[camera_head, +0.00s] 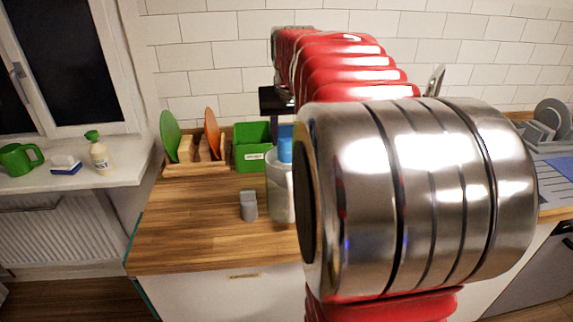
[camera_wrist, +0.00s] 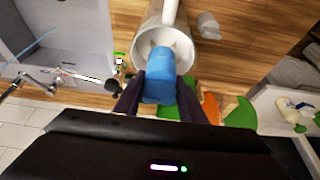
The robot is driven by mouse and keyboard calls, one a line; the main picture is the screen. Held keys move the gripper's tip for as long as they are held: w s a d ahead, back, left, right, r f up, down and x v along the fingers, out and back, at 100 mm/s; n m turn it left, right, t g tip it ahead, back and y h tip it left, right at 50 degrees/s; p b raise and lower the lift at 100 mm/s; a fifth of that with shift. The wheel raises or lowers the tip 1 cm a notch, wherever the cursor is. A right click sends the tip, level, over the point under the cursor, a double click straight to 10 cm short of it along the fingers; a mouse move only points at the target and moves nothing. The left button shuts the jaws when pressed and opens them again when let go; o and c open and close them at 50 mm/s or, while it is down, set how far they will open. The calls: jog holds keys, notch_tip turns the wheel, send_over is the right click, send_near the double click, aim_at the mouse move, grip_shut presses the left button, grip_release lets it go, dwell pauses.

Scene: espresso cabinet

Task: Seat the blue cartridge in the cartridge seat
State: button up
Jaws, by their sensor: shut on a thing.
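The blue cartridge (camera_wrist: 160,75) is between the two dark fingers of my gripper (camera_wrist: 159,90) in the wrist view. My gripper is shut on it. The cartridge's far end overlaps the open mouth of a pale round housing (camera_wrist: 182,20), which looks like the cartridge seat; I cannot tell whether that end is inside. In the head view, the blue cartridge (camera_head: 285,148) shows just above the pale housing (camera_head: 276,190), which stands on the wooden counter. My metal arm link hides the right side of the housing and my gripper there.
A small grey cylinder (camera_head: 248,205) stands left of the housing. Behind are a green bin (camera_head: 252,148) and a rack with a green plate (camera_head: 170,136) and an orange plate (camera_head: 212,132). The counter (camera_head: 190,225) is clear at front left.

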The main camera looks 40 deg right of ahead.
aim_at(287, 158)
jog(key=shift+f, duration=1.8)
jog(key=shift+s, duration=0.1)
jog(key=shift+f, duration=1.85)
jog(key=o, duration=1.2)
jog(key=shift+f, duration=0.1)
jog(key=shift+c, duration=0.2)
jog(key=v, duration=1.2)
